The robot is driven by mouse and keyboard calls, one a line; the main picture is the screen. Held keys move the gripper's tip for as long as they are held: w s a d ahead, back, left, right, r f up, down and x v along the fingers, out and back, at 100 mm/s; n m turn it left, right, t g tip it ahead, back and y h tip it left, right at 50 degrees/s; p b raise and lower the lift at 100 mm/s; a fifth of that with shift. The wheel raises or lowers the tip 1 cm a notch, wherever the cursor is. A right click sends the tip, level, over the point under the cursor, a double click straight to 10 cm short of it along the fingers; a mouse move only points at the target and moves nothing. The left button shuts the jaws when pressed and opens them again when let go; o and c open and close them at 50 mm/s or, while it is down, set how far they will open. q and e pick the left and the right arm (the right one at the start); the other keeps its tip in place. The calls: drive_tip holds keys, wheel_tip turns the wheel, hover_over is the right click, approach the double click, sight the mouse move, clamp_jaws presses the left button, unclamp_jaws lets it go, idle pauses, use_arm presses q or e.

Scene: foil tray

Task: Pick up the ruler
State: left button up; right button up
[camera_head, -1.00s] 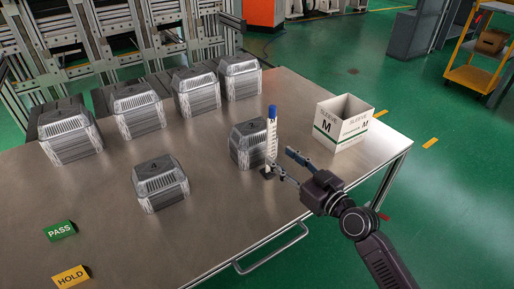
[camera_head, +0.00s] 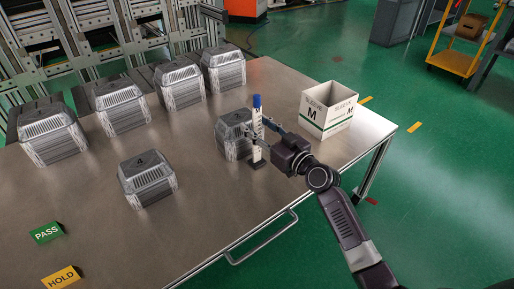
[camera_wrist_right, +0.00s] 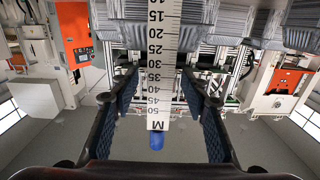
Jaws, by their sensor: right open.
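The ruler (camera_head: 257,134) is a white scale with a blue top, standing upright in a dark foot on the metal table, beside a foil-covered block. My right gripper (camera_head: 261,131) is at the ruler's upper part, with one finger on each side of it. In the right wrist view the ruler (camera_wrist_right: 158,45) runs between the two open fingers of the gripper (camera_wrist_right: 158,76). Its numbers and an M show, with the blue end towards the palm. Gaps show between ruler and fingers there. My left gripper is not in view.
Several foil-covered blocks stand on the table; one (camera_head: 233,134) is right behind the ruler and one (camera_head: 147,178) is to the left. A white open box (camera_head: 328,112) marked M stands right of the gripper. PASS (camera_head: 46,232) and HOLD (camera_head: 61,277) signs sit front left.

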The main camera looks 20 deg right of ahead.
clamp_jaws()
idle(0.5)
